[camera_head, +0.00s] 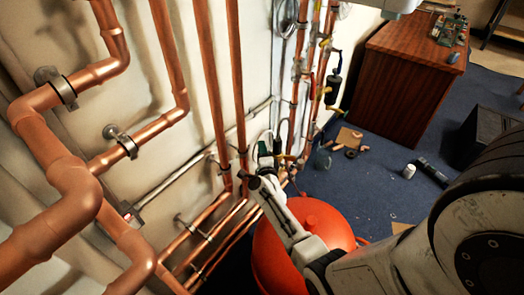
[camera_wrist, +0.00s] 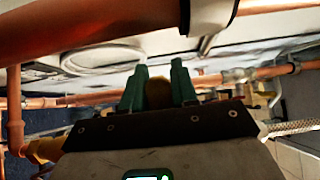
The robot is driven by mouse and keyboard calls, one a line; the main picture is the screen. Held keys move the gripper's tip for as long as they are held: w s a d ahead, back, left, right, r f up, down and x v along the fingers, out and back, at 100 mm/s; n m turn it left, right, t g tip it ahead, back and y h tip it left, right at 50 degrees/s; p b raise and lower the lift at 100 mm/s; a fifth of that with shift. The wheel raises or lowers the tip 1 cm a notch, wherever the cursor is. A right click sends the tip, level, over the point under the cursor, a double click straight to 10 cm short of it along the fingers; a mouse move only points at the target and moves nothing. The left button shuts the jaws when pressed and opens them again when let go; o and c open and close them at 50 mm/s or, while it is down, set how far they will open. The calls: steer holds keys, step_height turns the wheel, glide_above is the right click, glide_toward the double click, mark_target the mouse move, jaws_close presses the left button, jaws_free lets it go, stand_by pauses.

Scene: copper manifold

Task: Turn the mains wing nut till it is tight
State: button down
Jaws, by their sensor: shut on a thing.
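My gripper (camera_wrist: 158,82) has two green fingers, which stand on either side of a dark brass-coloured rounded piece (camera_wrist: 158,93) in the wrist view. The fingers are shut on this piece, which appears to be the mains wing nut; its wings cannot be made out. In the head view my gripper (camera_head: 268,152) is at the copper pipework by the wall, above and behind the red tank. There the nut is too small and too covered by the gripper to tell apart. How tight it is cannot be seen.
A red tank (camera_head: 318,222) stands below my arm. Thick copper pipes (camera_head: 70,190) fill the left, and a copper pipe (camera_wrist: 90,35) crosses above the fingers in the wrist view. A wooden cabinet (camera_head: 400,85) stands at the back right; small items lie on the blue floor (camera_head: 375,195).

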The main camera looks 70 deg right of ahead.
steer(key=shift+g, duration=0.3)
steer(key=shift+s+d+f+m+g+h+b, duration=0.15)
steer(key=shift+d+m+g+h, duration=0.3)
steer(key=shift+m+g, duration=0.75)
steer(key=shift+s+d+r+m+g+h+b, duration=0.15)
steer(key=shift+d+m+g+h, duration=0.5)
steer(key=shift+g, duration=0.95)
steer(key=shift+s+d+f+m+g+h+b, duration=0.15)
steer(key=shift+s+d+m+g+h, duration=0.15)
steer(key=shift+m+g, duration=0.95)
steer(key=c, duration=1)
jaws_free()
steer(key=shift+o, duration=0.2)
steer(key=shift+r+n, duration=0.2)
steer(key=shift+n, duration=0.2)
